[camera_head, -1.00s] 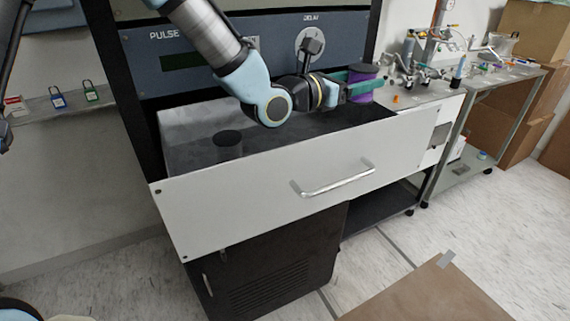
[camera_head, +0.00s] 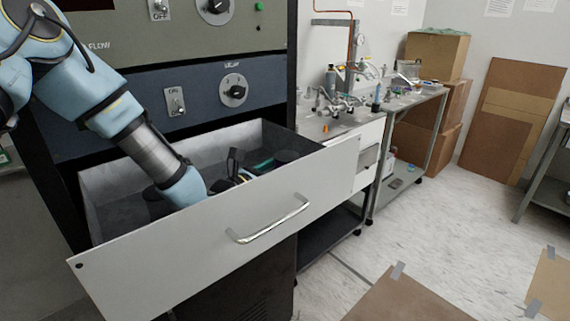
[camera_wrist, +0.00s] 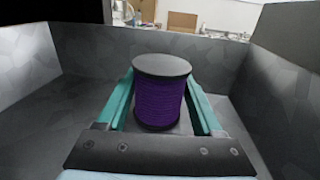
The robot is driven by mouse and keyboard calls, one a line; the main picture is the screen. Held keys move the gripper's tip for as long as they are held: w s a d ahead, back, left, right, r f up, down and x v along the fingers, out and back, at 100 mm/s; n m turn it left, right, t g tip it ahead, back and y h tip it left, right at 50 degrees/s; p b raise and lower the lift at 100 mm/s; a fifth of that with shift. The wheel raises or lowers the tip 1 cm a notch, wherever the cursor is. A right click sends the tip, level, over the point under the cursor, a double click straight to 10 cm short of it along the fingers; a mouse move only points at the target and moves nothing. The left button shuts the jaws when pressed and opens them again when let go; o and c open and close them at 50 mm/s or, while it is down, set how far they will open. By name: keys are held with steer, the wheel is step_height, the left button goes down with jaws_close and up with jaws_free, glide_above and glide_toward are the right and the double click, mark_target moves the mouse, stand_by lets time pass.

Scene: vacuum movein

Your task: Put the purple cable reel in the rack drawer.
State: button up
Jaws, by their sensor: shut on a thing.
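The purple cable reel (camera_wrist: 160,103) stands upright between the teal fingers of my gripper (camera_wrist: 161,92) in the wrist view, with its dark round flange on top. My gripper is shut on the reel. In the head view, my gripper (camera_head: 268,164) is down inside the open rack drawer (camera_head: 190,246), toward its right end. Only the reel's dark top shows there; the drawer's front panel hides the rest. The drawer's grey walls surround the reel in the wrist view. I cannot tell whether the reel touches the drawer floor.
The drawer front with its handle (camera_head: 270,220) stands up close in front of my forearm. A dark shape, partly hidden, lies in the drawer's left part. The rack's blue panel (camera_head: 150,110) rises behind. A bench with glassware stands right.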

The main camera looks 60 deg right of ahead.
steer(key=shift+f, duration=0.25)
steer(key=o, duration=1.5)
steer(key=shift+a, duration=0.1)
steer(key=a+b, duration=0.1)
steer(key=a, duration=0.2)
steer(key=w+a+b, duration=0.1)
steer(key=a, duration=0.2)
steer(key=shift+w+f+b, duration=0.1)
steer(key=shift+f+b, duration=0.05)
steer(key=shift+b, duration=0.25)
steer(key=shift+w+a, duration=0.1)
steer(key=shift+a, duration=0.5)
steer(key=shift+r, duration=0.25)
